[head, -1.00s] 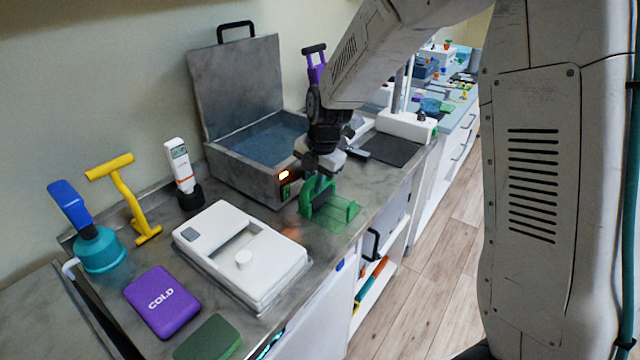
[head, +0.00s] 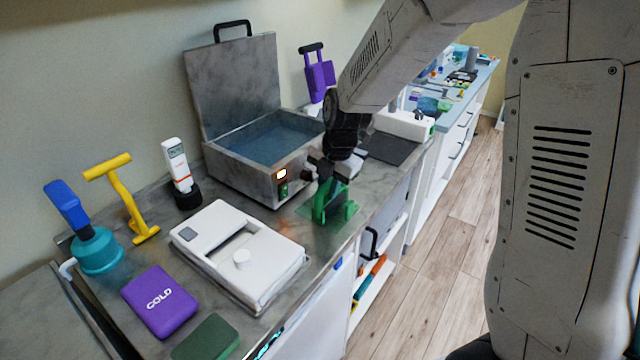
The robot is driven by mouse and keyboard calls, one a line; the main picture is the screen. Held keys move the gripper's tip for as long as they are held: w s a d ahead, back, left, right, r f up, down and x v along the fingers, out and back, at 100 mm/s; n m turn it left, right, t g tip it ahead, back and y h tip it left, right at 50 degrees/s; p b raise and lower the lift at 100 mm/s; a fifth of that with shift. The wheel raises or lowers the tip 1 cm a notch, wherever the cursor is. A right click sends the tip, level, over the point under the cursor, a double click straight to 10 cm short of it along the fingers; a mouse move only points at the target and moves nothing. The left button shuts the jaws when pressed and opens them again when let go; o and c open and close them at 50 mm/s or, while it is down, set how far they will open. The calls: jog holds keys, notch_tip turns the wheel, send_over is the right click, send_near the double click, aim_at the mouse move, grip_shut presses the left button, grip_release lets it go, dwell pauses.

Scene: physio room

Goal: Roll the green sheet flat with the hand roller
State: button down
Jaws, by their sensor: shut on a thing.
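The hand roller (head: 333,206) is green and stands at the front of the grey counter, right of the metal bath. My gripper (head: 332,178) is shut on its upper part, pointing down. The green sheet (head: 304,212) is thin and see-through. It lies on the counter under and around the roller, with a strip bare on the roller's left. The roller and my gripper hide part of the sheet, and I cannot tell whether the sheet is fully flat.
The open metal bath (head: 240,178) stands close behind left. A white device (head: 217,262), a purple cold pack (head: 160,302) and a dark green block (head: 207,338) lie to the left. A dark plate (head: 394,148) lies behind right. The counter's front edge is close.

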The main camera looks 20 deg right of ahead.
jog(key=shift+s+d, duration=0.55)
jog(key=shift+s, duration=0.15)
jog(key=shift+w+a, duration=0.7)
jog(key=shift+w, duration=0.25)
jog(key=shift+w+a, duration=0.7)
jog(key=shift+w, duration=0.2)
jog(key=shift+w+a, duration=0.7)
jog(key=shift+w, duration=0.25)
jog(key=shift+s+d, duration=0.7)
jog(key=shift+s, duration=0.25)
jog(key=shift+s+d, duration=0.7)
jog(key=shift+s, duration=0.25)
jog(key=shift+s+d, duration=0.7)
jog(key=shift+s, duration=0.25)
notch_tip(320, 180, up, 8)
